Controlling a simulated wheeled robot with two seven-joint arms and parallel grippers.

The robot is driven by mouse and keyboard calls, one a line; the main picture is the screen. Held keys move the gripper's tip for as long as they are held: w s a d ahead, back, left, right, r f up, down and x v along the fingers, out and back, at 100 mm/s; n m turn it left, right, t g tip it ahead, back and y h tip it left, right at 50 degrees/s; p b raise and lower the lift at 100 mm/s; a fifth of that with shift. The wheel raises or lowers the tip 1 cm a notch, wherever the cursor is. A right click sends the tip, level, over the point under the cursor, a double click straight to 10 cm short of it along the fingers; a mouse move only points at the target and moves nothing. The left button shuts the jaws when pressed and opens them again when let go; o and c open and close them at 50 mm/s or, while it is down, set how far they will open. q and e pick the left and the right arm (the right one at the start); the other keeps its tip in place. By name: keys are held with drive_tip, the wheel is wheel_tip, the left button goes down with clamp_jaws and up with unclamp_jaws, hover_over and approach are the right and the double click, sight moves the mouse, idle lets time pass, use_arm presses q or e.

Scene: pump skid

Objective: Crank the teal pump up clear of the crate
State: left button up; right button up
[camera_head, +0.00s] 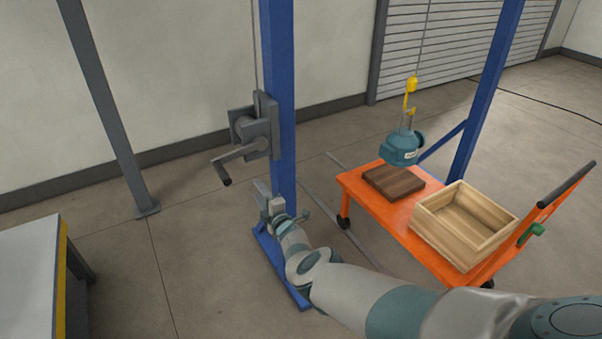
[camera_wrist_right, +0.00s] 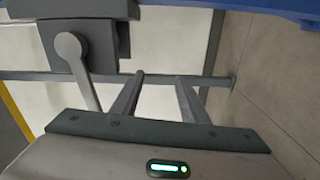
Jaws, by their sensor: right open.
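The teal pump (camera_head: 402,148) hangs from a yellow hook (camera_head: 411,86) above the orange cart, over the side with the brown wooden block. The wooden crate (camera_head: 464,224) is open and looks empty, on the cart to the right of the pump. The grey winch (camera_head: 252,126) is fixed to the blue post; its crank (camera_head: 238,160) ends in a dark handle (camera_head: 226,181) at lower left. My right gripper (camera_head: 264,193) is open and empty below the winch, apart from the handle. In the right wrist view its fingers (camera_wrist_right: 157,88) are spread, with the crank arm (camera_wrist_right: 78,70) to their left.
The orange cart (camera_head: 378,208) carries a brown block (camera_head: 393,182) and has a push handle (camera_head: 566,185) at right. The blue post (camera_head: 282,100) stands close behind my right gripper. A table (camera_head: 28,275) is at lower left. Floor between table and post is clear.

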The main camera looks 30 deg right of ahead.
use_arm(q)
drive_tip(key=shift+w+f+b, duration=0.2)
drive_tip(key=shift+f+b, duration=0.75)
drive_tip(key=shift+f, duration=0.2)
drive_tip(key=shift+w+f+b, duration=0.15)
drive_tip(key=shift+f+b, duration=0.8)
drive_tip(key=shift+f, duration=0.2)
use_arm(e)
drive_tip(key=d+r+n, duration=0.2)
drive_tip(key=d+n, duration=0.4)
drive_tip(key=d, duration=0.2)
drive_tip(key=d+r+n, duration=0.3)
drive_tip(key=d+n, duration=0.4)
drive_tip(key=d, duration=0.1)
drive_tip(key=shift+w+d, duration=0.3)
